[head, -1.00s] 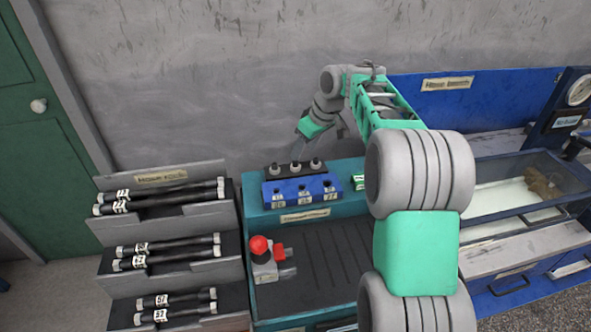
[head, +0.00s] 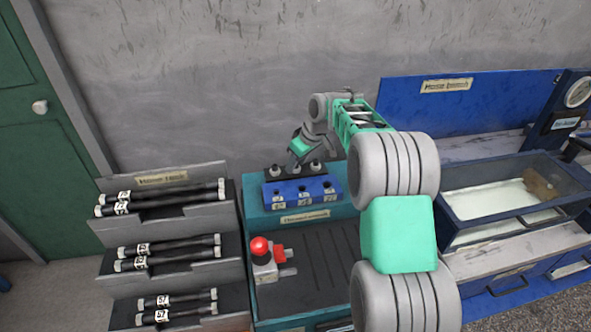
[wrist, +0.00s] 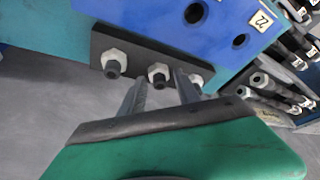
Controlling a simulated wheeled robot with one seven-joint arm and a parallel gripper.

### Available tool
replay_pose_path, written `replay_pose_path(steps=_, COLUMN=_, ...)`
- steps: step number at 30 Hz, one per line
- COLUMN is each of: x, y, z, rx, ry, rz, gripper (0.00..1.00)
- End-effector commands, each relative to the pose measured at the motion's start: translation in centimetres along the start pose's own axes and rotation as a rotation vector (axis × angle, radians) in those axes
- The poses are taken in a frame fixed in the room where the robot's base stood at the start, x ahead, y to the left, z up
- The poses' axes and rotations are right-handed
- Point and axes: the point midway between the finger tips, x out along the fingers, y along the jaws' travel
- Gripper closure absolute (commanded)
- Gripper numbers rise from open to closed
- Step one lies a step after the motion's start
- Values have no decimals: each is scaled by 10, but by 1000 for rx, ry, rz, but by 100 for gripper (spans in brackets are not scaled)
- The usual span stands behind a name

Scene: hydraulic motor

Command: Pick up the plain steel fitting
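Three small steel fittings, each with a pale hex collar and a dark tip, stand in a row on a black strip (wrist: 135,55) behind a blue block. In the wrist view they are the left fitting (wrist: 113,66), the middle fitting (wrist: 159,74) and the right fitting (wrist: 197,82); they look alike, and I cannot tell which is the plain one. My gripper (wrist: 161,88) is open, its two fingers apart on either side of the middle fitting in this view. Contact cannot be told. In the head view my gripper (head: 294,162) is right at the row, partly covering it.
The blue block (head: 300,190) with dark holes and number labels sits in front of the strip on a teal bench (head: 255,215). A red-topped device (head: 262,262) stands nearer. A hose rack (head: 165,220) is at left, a glass-lidded tank (head: 515,195) at right.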

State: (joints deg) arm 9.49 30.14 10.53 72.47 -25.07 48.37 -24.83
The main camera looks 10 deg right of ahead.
Motion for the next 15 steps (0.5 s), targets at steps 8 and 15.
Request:
replay_pose_path(steps=8, x=0, y=0, z=0, rx=0, ry=0, rz=0, gripper=85)
replay_pose_path(steps=15, x=0, y=0, z=0, rx=0, ry=0, rz=0, gripper=100)
